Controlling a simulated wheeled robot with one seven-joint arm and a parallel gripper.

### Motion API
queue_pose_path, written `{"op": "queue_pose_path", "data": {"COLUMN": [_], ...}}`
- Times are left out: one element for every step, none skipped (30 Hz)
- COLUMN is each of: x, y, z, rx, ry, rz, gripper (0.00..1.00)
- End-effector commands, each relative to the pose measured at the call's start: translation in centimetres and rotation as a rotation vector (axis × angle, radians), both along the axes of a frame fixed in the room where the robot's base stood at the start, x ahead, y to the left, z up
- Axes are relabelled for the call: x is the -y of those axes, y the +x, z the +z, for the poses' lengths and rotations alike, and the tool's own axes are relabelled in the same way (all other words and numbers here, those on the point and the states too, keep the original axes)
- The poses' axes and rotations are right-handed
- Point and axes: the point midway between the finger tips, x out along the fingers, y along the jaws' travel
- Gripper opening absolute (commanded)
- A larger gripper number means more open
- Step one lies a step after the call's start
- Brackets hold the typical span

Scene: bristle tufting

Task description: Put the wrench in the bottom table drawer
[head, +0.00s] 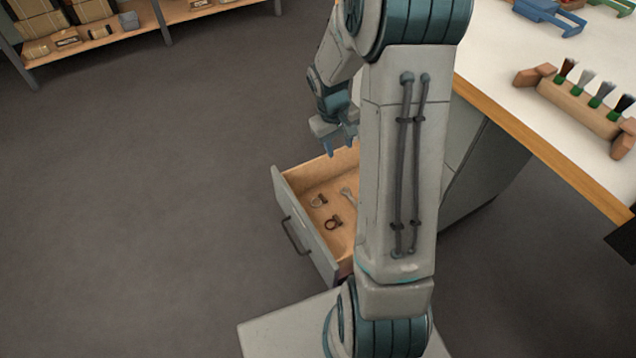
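A grey drawer (301,232) with a wooden interior is pulled out from the cabinet under the workbench. The wrench (348,198), pale metal, lies on the drawer floor, and my arm hides part of it. My gripper (340,149) is above the far side of the drawer, pointing down, apart from the wrench. Its fingers look spread, with nothing between them. My arm also covers the right part of the drawer.
Two small shackle-like metal pieces (333,222) lie in the drawer near the wrench. The white workbench (490,60) with a wooden edge holds a wooden block with several brushes (585,100) and blue clamps (548,14). A shelf with boxes (90,38) stands at the back left. The floor at left is clear.

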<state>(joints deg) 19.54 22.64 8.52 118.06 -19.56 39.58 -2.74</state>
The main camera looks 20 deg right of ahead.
Motion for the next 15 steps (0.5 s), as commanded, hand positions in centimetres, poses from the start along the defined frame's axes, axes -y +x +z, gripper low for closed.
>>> {"op": "queue_pose_path", "data": {"x": [-1.2,-1.9,-2.7,-3.4,-4.1,-4.9,-5.5,-6.2,-7.0,-7.6,-8.1,-8.9,-9.4,-9.9,-10.5], "y": [-1.0,-1.7,-2.7,-3.4,-4.2,-5.2,-6.1,-6.9,-8.0,-8.9,-9.8,-11.0,-11.9,-12.7,-13.8], "z": [1.9,2.7,3.8,4.6,5.4,6.4,7.0,7.6,8.4,9.0,9.5,10.0,10.4,10.8,11.1], "rx": [0.013,0.018,0.024,0.028,0.035,0.041,0.047,0.053,0.06,0.065,0.072,0.077,0.081,0.088,0.093], "ry": [-0.004,-0.003,0.0,0.003,0.006,0.012,0.017,0.024,0.032,0.04,0.049,0.061,0.072,0.082,0.096], "rz": [-0.003,-0.007,-0.013,-0.018,-0.024,-0.031,-0.035,-0.039,-0.045,-0.05,-0.054,-0.059,-0.061,-0.065,-0.068], "gripper": [0.4,0.4,0.4,0.4,0.4,0.4,0.4,0.4,0.4,0.4,0.4,0.4,0.4,0.4,0.4]}}
